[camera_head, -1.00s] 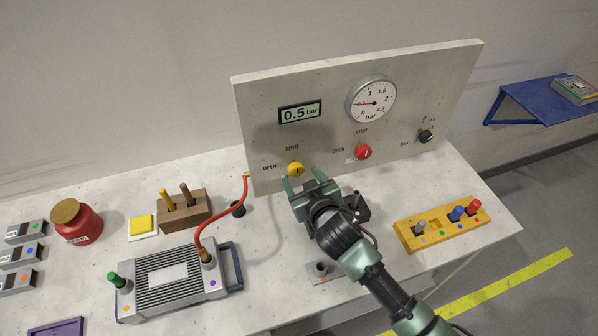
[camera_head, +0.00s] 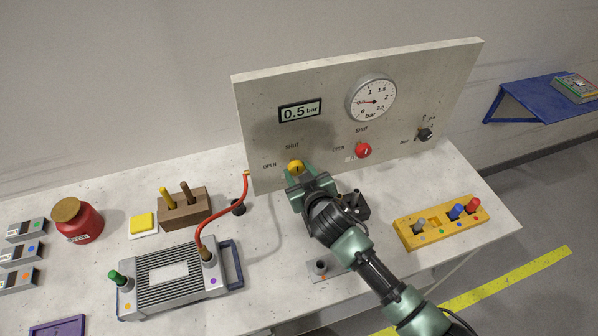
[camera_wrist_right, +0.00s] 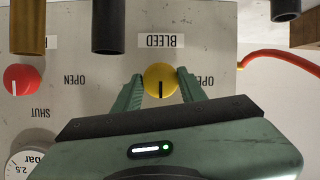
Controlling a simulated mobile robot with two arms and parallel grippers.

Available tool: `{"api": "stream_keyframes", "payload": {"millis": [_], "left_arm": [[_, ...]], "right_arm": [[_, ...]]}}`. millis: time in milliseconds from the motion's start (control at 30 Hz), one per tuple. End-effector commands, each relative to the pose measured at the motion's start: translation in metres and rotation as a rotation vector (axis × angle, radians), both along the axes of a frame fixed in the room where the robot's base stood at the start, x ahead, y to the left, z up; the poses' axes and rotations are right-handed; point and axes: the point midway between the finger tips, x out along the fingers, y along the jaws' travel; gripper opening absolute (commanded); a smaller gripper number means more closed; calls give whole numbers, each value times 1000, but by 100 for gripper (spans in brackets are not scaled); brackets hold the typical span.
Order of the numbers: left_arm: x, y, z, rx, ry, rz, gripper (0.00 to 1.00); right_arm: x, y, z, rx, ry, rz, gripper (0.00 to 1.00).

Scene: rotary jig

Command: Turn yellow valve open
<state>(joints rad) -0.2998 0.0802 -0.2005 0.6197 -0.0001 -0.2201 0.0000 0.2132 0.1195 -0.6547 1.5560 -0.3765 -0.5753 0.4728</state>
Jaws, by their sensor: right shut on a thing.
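The yellow valve (camera_head: 295,167) is a round knob low on the upright panel, with OPEN printed to its left and SHUT above it in the head view. In the right wrist view, which is upside down, the yellow knob (camera_wrist_right: 160,78) has a dark pointer line running down the picture, away from the BLEED label. My right gripper (camera_head: 297,175) is at the panel, shut on this knob. Its green fingers (camera_wrist_right: 160,86) sit on both sides of the knob in the wrist view. My left gripper is not in view.
A red knob (camera_head: 363,151) and a black knob (camera_head: 425,135) are to the right on the panel (camera_head: 440,80). A red hose (camera_head: 222,212) and a yellow peg block (camera_head: 440,228) flank my right arm.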

Motion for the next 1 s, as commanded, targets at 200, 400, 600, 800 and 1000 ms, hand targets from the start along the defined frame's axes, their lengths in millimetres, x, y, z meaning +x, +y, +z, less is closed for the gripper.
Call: {"api": "stream_keyframes", "payload": {"millis": [200,400,600,800,1000], "left_arm": [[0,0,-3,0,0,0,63],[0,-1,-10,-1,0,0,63],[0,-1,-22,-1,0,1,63],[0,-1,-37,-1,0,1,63],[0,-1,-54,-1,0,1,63]], "right_arm": [[-1,2,-1,-72,-23,1,1],[-1,3,-2,-209,-68,0,1],[-1,4,-4,-389,-127,1,1],[-2,5,-5,-571,-186,1,1],[-2,6,-6,-752,-246,1,1]]}}
